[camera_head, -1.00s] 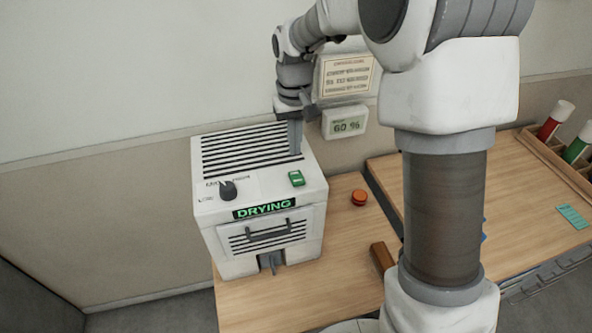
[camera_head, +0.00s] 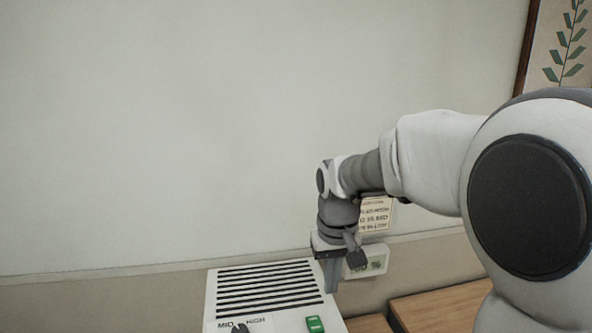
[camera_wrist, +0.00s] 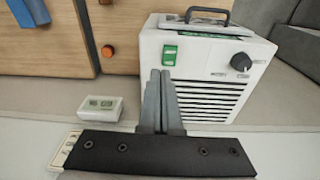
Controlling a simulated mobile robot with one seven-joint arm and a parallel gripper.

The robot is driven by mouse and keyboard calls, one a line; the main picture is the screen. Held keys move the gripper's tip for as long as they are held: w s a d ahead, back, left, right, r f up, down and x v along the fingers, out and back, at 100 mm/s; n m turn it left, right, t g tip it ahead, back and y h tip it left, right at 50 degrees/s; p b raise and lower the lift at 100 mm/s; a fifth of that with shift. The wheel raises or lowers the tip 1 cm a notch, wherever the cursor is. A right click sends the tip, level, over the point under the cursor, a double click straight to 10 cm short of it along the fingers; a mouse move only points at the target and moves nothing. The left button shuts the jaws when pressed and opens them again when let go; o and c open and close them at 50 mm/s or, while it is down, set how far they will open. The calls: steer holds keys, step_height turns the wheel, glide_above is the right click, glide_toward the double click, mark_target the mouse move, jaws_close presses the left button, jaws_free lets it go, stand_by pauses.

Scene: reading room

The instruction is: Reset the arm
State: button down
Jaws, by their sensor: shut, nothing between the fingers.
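My gripper (camera_head: 331,284) is shut and empty, fingers pointing down. In the head view it hangs by the right side of the slotted top of a white drying machine (camera_head: 213,300). In the wrist view my closed fingers (camera_wrist: 160,76) appear in front of the machine (camera_wrist: 152,50), close to its green switch (camera_wrist: 170,54); whether they touch it I cannot tell. My arm reaches in from the right of the head view. The machine's front is cut off below in the head view.
A small display box (camera_head: 376,262) and a printed notice (camera_head: 375,214) are on the wall behind my gripper. Wooden tabletops (camera_head: 440,308) lie at the lower right. The wrist view shows an orange button (camera_wrist: 108,51) and a dark knob (camera_wrist: 240,62).

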steer(key=s+d+r+m+t+b, duration=0.1)
steer(key=s+d+t, duration=0.1)
steer(key=s, duration=0.8)
steer(key=s+d+r+t+b, duration=0.1)
steer(key=s+d, duration=0.4)
steer(key=s, duration=0.5)
steer(key=shift+r+m+t+b, duration=0.25)
steer(key=shift+m+t+b, duration=0.15)
steer(key=shift+t+b, duration=0.3)
